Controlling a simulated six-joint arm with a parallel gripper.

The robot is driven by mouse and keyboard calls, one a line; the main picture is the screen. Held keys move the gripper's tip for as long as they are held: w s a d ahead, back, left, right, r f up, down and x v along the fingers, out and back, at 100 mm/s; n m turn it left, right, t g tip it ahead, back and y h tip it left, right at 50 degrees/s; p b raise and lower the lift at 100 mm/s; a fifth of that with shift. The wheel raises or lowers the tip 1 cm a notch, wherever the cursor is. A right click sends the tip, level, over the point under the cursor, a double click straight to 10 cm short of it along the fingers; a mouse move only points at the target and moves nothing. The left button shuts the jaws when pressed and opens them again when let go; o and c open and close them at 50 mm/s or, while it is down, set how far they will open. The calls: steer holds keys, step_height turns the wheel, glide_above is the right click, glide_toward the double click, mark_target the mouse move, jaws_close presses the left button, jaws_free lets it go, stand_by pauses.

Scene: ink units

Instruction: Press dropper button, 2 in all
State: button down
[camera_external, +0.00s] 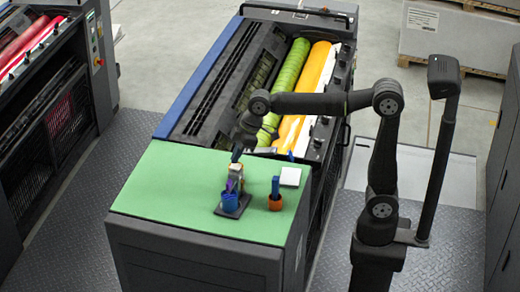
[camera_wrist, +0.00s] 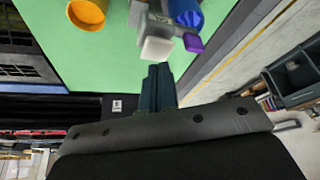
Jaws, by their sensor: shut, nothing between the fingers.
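The dropper stand (camera_external: 232,208) is on the green top of the machine, with a blue cup (camera_external: 230,202) at its foot and a small purple part (camera_external: 231,186) above the cup. In the wrist view the dropper's grey body (camera_wrist: 150,18) carries a pale, rounded block (camera_wrist: 156,50) that looks like the button. The purple part (camera_wrist: 193,42) and blue cup (camera_wrist: 184,12) are beside it. My gripper (camera_wrist: 158,68) is shut and empty, its tips close to the pale block; I cannot tell whether they touch. In the external view my gripper (camera_external: 237,156) is just above the dropper.
Green and yellow ink rollers (camera_external: 312,85) are behind. The green top's front left is clear.

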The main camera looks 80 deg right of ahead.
step_height(320, 180, up, 10)
stand_by(0.9)
steer(key=shift+f, duration=0.1)
step_height(320, 180, down, 10)
steer(key=shift+r, duration=0.1)
stand_by(0.5)
stand_by(0.8)
